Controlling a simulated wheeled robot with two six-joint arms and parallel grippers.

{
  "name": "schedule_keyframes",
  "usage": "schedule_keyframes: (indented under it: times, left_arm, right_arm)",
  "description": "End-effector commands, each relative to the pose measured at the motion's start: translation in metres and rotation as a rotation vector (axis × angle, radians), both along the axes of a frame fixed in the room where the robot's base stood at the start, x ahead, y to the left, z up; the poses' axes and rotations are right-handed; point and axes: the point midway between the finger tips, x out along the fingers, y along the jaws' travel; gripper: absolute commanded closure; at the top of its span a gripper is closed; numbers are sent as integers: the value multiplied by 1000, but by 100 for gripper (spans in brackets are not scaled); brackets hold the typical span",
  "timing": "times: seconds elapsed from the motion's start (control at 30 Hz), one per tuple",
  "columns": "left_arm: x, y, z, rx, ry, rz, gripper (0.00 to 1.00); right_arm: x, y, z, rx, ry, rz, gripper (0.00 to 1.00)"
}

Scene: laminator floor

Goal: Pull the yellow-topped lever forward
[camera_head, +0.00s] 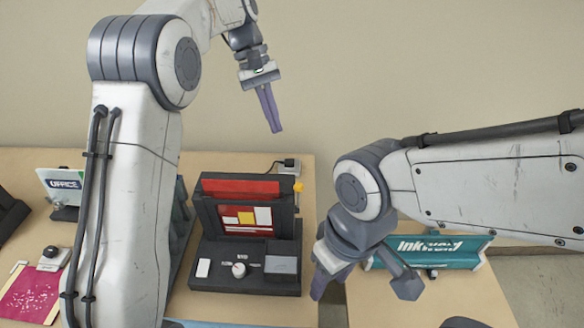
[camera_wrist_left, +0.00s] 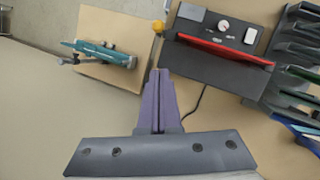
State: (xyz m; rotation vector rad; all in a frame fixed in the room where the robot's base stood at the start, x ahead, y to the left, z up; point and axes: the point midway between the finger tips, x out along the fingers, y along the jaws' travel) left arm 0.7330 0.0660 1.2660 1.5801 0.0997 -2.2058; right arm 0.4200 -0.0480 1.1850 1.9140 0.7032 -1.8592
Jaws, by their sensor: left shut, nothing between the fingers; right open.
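The yellow-topped lever (camera_head: 298,187) stands at the right rear side of the dark laminator (camera_head: 205,249), its yellow knob showing beside the red sheet. The yellow top also shows in the left wrist view (camera_wrist_left: 158,26), just beyond my left fingertips. My left gripper (camera_head: 275,130) is shut and empty, raised behind and above the lever, with its fingers pointing down. In the left wrist view its closed fingers (camera_wrist_left: 160,72) point toward the lever, apart from it as far as I can tell. My right gripper (camera_head: 358,290) is open and empty, right of the laminator.
A teal sign (camera_head: 462,260) stands on a separate table at right, with a gap between the tables. A power adapter (camera_head: 288,166) lies behind the laminator. An office sign (camera_head: 62,184) and a pink sheet (camera_head: 30,296) are at left. Dark racks (camera_wrist_left: 300,52) stand beside the laminator.

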Motion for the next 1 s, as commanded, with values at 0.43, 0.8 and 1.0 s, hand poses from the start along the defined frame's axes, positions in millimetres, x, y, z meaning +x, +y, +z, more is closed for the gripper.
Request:
schedule_keyframes:
  times: [0.43, 0.8, 1.0]
  left_arm:
    - [-28, -27, -77, 2, 2, -2, 100]
    - [-54, -41, -91, 1, -1, -2, 100]
    - [-56, -41, -92, 1, -1, -1, 100]
  right_arm:
    - [0, 0, 18, 0, 0, 3, 50]
    - [0, 0, 28, 0, 0, 5, 50]
    - [0, 0, 28, 0, 0, 5, 50]
